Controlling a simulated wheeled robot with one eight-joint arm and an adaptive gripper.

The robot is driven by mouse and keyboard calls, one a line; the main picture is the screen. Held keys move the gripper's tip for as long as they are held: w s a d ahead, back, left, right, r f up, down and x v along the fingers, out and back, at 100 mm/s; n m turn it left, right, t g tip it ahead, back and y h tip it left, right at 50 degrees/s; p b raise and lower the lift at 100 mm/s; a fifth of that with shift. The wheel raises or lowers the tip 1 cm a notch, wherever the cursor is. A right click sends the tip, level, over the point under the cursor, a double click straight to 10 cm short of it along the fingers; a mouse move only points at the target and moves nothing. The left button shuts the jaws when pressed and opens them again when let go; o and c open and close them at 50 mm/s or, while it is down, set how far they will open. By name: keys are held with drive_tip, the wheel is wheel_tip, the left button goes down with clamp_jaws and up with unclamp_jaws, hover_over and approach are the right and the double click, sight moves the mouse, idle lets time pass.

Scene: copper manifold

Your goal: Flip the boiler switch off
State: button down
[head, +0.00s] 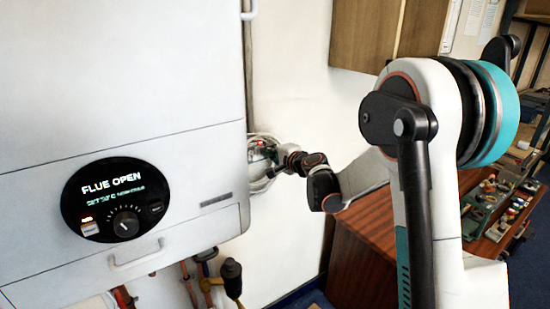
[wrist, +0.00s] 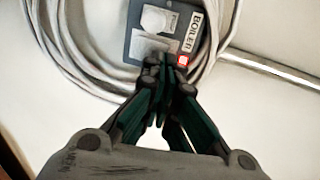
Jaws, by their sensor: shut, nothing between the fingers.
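The boiler switch (wrist: 158,20) is a dark grey wall box with a pale rocker and a white "BOILER" label (wrist: 193,32). A small red lit square (wrist: 183,60) shows at its lower right. My gripper (wrist: 164,68) is shut and empty, its fingertips at the lower edge of the switch plate. They hide part of that edge, and I cannot tell whether they touch it. In the head view my gripper (head: 264,152) reaches to the wall just right of the boiler (head: 120,90); the switch is mostly hidden there.
Coiled pale cable (wrist: 75,45) loops around the switch. The boiler's round display (head: 117,198) reads "FLUE OPEN". Pipes and valves (head: 231,275) hang below it. A wooden cabinet (head: 366,35) is on the wall, and a cluttered bench (head: 495,205) stands at right.

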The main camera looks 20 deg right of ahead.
drive_tip(key=shift+w+r, duration=0.1)
drive_tip(key=shift+w, duration=0.05)
drive_tip(key=shift+w+a+r, duration=0.15)
drive_tip(key=shift+w+r, duration=0.15)
drive_tip(key=shift+w, duration=0.35)
drive_tip(key=shift+s, duration=0.35)
drive_tip(key=r+p+v, duration=0.2)
drive_tip(key=v, duration=1.1)
drive_tip(key=shift+p, duration=0.35)
drive_tip(key=shift+r, duration=0.15)
